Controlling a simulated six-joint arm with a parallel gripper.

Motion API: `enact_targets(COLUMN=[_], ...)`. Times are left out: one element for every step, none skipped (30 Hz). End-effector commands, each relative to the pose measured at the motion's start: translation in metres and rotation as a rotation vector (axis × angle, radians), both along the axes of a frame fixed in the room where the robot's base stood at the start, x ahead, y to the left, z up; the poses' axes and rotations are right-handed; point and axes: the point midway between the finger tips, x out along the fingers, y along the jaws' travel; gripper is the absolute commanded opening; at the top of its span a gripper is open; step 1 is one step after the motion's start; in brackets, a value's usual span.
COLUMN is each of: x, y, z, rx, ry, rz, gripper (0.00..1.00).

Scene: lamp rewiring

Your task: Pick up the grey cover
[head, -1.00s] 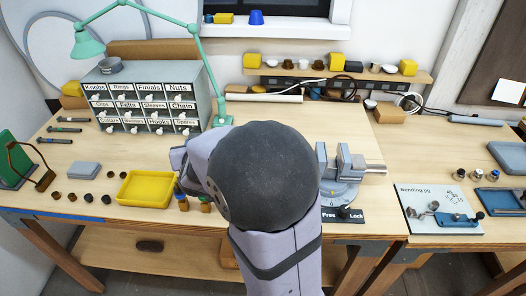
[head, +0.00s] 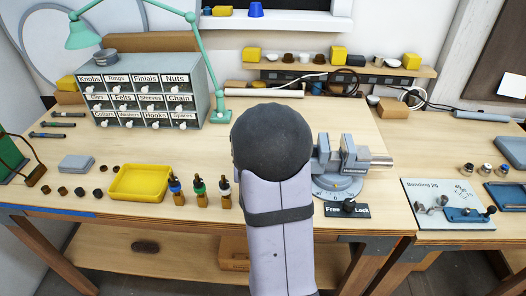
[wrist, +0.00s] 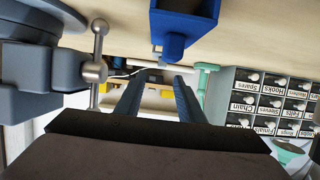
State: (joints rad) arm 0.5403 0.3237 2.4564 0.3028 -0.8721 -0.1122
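A flat grey piece (head: 77,164) lies on the bench at the left, behind small dark parts and left of the yellow tray; it may be the grey cover, though I cannot tell for sure. My gripper (wrist: 158,78) shows in the wrist view, with its two blue-grey fingers apart and nothing between them. In the head view my gripper is hidden behind my own arm, around the middle of the bench, well to the right of the grey piece. The grey piece is not seen in the wrist view.
The yellow tray (head: 140,183) and several small bottles (head: 199,192) stand left of my arm. The vise (head: 340,165) is close on its right. The drawer cabinet (head: 145,92) and green lamp (head: 222,116) stand behind. A blue object (wrist: 184,22) is near the fingers.

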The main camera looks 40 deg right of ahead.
Motion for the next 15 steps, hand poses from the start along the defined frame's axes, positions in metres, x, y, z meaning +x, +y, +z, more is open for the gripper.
enact_targets(x=[0.002, 0.003, 0.005, 0.005, 0.006, 0.006, 0.006, 0.006, 0.007, 0.007, 0.008, 0.009, 0.011, 0.012, 0.015], y=[-0.003, -0.004, -0.005, -0.005, -0.006, -0.006, -0.006, -0.006, -0.006, -0.007, -0.007, -0.008, -0.009, -0.011, -0.013], z=[-0.001, -0.002, -0.002, -0.003, -0.003, -0.003, -0.003, -0.003, -0.003, -0.003, -0.004, -0.005, -0.005, -0.006, -0.007], rx=[0.0, 0.0, 0.001, 0.0, -0.001, -0.001, 0.0, 0.0, 0.0, -0.001, 0.0, 0.0, 0.0, 0.0, 0.0], ry=[0.0, 0.001, 0.001, 0.0, -0.001, -0.001, -0.001, -0.001, -0.001, 0.0, 0.0, 0.001, 0.001, 0.001, 0.001], rz=[-0.001, -0.001, 0.0, 0.0, 0.0, 0.0, 0.001, 0.001, 0.001, 0.001, 0.001, 0.0, 0.0, 0.001, 0.0], gripper=[0.35, 0.35, 0.35, 0.35, 0.35, 0.35, 0.35, 0.35, 0.35, 0.35, 0.35, 0.35, 0.35, 0.35, 0.35])
